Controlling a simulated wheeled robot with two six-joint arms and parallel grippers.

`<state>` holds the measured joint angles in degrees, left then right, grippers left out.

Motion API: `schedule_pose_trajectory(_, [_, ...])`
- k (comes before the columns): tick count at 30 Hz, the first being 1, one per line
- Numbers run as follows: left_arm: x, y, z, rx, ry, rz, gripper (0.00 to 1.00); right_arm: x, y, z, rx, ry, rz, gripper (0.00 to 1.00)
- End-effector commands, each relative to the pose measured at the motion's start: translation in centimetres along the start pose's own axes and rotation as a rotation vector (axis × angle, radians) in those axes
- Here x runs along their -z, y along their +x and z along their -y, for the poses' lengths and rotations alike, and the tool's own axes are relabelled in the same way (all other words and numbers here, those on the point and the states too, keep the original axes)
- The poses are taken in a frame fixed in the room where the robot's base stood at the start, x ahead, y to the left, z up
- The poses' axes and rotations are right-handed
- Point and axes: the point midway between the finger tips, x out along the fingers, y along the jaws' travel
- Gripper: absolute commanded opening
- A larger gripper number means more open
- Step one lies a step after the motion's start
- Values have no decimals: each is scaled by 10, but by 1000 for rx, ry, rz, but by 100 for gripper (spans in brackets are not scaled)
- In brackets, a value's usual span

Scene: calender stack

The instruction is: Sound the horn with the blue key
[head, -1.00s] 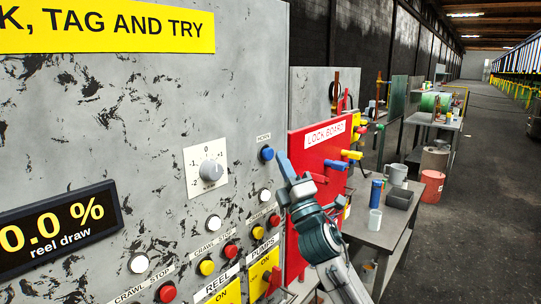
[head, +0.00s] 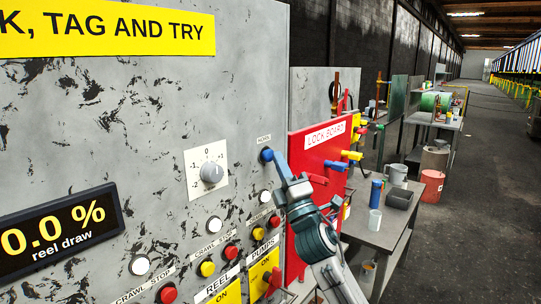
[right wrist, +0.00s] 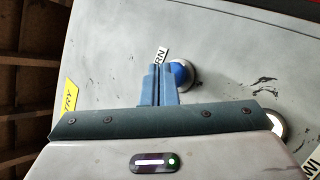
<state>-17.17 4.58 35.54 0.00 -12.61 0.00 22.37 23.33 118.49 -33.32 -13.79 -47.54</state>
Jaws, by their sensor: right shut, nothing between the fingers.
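The blue key (head: 266,155) is a round push button under the HORN label (head: 264,138) on the grey panel. My right gripper (head: 275,156) is shut and empty, with its blue fingertips right at the key's right edge in the head view. In the right wrist view, the closed fingers (right wrist: 159,70) overlap the left side of the blue key (right wrist: 184,72), and part of the HORN label (right wrist: 160,56) shows above them. I cannot tell whether the fingertips touch the key or press it. My left gripper is not in view.
A white button (head: 265,196) and a red button (head: 274,221) sit below the key. A grey dial (head: 211,172) is to the left. The red lock board (head: 306,150) with coloured handles stands just right of my gripper. A bench (head: 384,234) with cups is beyond.

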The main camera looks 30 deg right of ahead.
Motion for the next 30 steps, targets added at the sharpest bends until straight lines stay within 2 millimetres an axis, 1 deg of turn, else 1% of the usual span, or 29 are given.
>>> schedule_pose_trajectory(30, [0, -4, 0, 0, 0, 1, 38, 4, 6, 4, 0, 0, 1, 0])
